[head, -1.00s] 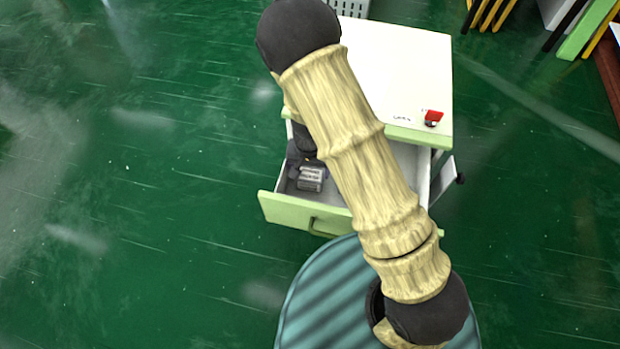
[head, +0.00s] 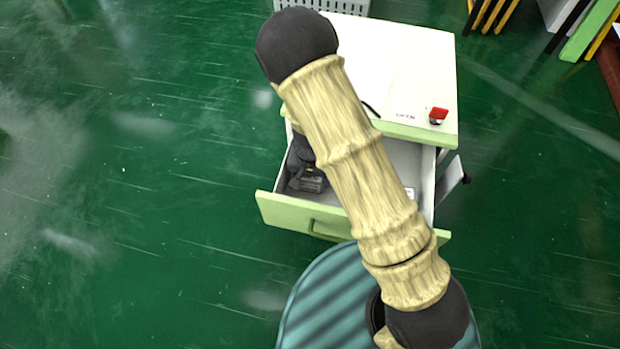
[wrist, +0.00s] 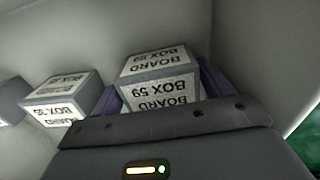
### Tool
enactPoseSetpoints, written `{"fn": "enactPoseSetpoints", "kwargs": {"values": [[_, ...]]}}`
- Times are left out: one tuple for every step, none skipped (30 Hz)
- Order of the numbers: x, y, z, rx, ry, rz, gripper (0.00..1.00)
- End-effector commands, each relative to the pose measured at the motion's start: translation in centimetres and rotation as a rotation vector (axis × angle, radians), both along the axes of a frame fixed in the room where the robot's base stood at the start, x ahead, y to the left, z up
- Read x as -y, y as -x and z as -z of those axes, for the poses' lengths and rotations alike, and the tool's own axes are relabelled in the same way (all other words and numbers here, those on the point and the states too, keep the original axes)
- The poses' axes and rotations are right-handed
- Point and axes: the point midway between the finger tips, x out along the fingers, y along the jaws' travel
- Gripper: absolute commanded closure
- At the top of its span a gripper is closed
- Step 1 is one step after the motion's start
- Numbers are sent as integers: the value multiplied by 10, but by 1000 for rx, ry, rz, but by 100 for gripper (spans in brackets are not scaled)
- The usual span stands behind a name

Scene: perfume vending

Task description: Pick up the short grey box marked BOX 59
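The short grey box marked BOX 59 (wrist: 160,76) shows in the wrist view with white labels, also reading BOARD, on two faces. My gripper (wrist: 160,93) has a purple finger on each side of this box. Both fingers look very close to its sides, but I cannot tell whether they press on it. In the head view my gripper (head: 308,180) is down inside the open drawer (head: 290,212), at its left part. My arm and gripper hide much of the drawer and the box there.
A similar grey labelled box (wrist: 62,95) stands to the left in the wrist view, with part of another grey box (wrist: 8,112) beyond it. The drawer's pale walls are close around. A red item (head: 438,115) sits on the white cabinet top (head: 425,65).

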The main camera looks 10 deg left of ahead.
Motion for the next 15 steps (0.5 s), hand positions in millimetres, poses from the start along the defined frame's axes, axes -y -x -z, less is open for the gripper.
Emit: {"fn": "enactPoseSetpoints", "kwargs": {"values": [[0, 0, 0, 0, 0, 0, 29], [0, 0, 0, 0, 0, 0, 35], [0, 0, 0, 0, 0, 0, 43], [0, 0, 0, 0, 0, 0, 48], [0, 0, 0, 0, 0, 0, 54], [0, 0, 0, 0, 0, 0, 58], [0, 0, 0, 0, 0, 0, 58], [0, 0, 0, 0, 0, 0, 58], [0, 0, 0, 0, 0, 0, 58], [0, 0, 0, 0, 0, 0, 58], [0, 0, 0, 0, 0, 0, 58], [0, 0, 0, 0, 0, 0, 58], [0, 0, -1, 0, 0, 0, 58], [0, 0, -2, 1, 0, 0, 58], [0, 0, -3, 1, -1, 0, 58]]}}
